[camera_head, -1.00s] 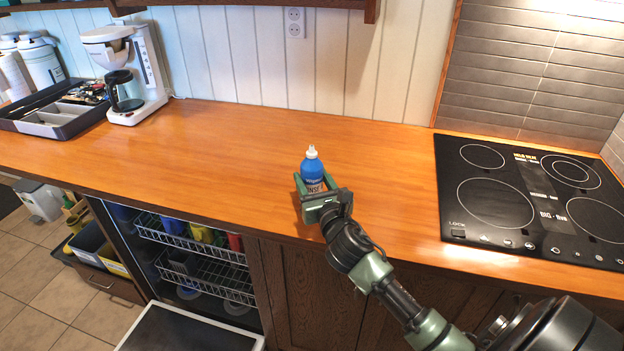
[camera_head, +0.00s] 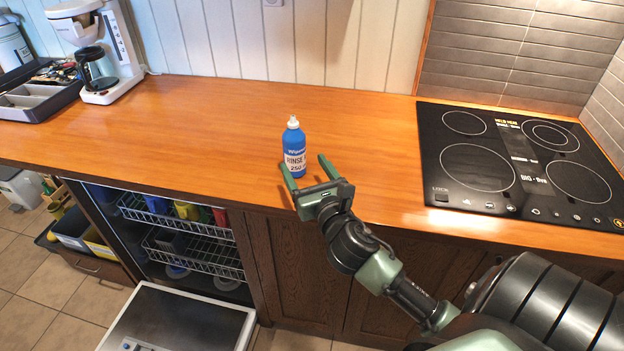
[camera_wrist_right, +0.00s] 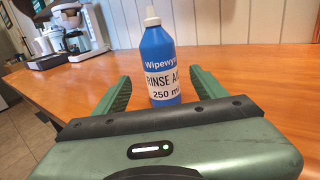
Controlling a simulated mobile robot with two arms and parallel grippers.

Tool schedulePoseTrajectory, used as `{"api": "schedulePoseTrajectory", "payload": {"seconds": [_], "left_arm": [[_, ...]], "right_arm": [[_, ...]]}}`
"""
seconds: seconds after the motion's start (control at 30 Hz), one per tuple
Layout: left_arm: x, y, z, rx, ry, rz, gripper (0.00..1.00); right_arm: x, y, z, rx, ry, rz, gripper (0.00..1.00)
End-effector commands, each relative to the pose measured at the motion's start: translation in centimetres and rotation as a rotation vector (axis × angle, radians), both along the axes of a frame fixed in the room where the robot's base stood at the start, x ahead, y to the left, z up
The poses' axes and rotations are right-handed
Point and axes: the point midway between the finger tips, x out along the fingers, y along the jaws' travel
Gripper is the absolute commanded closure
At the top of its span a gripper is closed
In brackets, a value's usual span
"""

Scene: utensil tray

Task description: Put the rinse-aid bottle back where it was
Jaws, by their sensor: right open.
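The blue rinse-aid bottle (camera_head: 294,150) with a white cap and label stands upright on the wooden counter (camera_head: 220,125), near its front edge. In the right wrist view the bottle (camera_wrist_right: 159,62) stands just beyond my right gripper, roughly in line with the gap between the fingers. My right gripper (camera_head: 303,168) is open and empty, with its green fingers spread and pointing toward the bottle. The wrist view also shows the open fingers (camera_wrist_right: 162,88) on either side of the bottle's lower part. My left gripper is not in view.
A black cooktop (camera_head: 510,165) lies to the right. A coffee maker (camera_head: 98,55) and a utensil tray (camera_head: 38,97) stand at the left. Below the counter, an open dishwasher shows racks (camera_head: 190,243) and a lowered door (camera_head: 175,320). The counter around the bottle is clear.

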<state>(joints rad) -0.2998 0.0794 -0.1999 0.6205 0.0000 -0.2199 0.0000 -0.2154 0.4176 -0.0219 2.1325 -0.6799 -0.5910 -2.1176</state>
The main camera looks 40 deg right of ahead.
Motion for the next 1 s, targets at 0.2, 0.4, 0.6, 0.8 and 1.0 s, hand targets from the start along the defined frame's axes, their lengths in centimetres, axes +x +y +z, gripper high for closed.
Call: {"api": "schedulePoseTrajectory", "payload": {"seconds": [0.2, 0.4, 0.6, 0.8, 1.0], "left_arm": [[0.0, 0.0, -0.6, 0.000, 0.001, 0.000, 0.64], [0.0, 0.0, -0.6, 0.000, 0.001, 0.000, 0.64], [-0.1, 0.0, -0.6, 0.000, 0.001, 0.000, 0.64], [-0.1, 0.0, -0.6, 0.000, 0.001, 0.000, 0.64], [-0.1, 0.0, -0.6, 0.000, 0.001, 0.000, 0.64]], "right_arm": [[-3.3, 0.9, -0.1, 0.000, 0.000, -0.001, 0.29], [-4.2, 1.1, 0.1, 0.000, -0.001, -0.002, 0.29], [-4.2, 1.1, 0.1, 0.000, -0.001, -0.002, 0.29], [-4.2, 1.1, 0.1, 0.000, -0.001, -0.002, 0.29], [-4.2, 1.1, 0.1, 0.000, -0.001, -0.001, 0.29]]}}
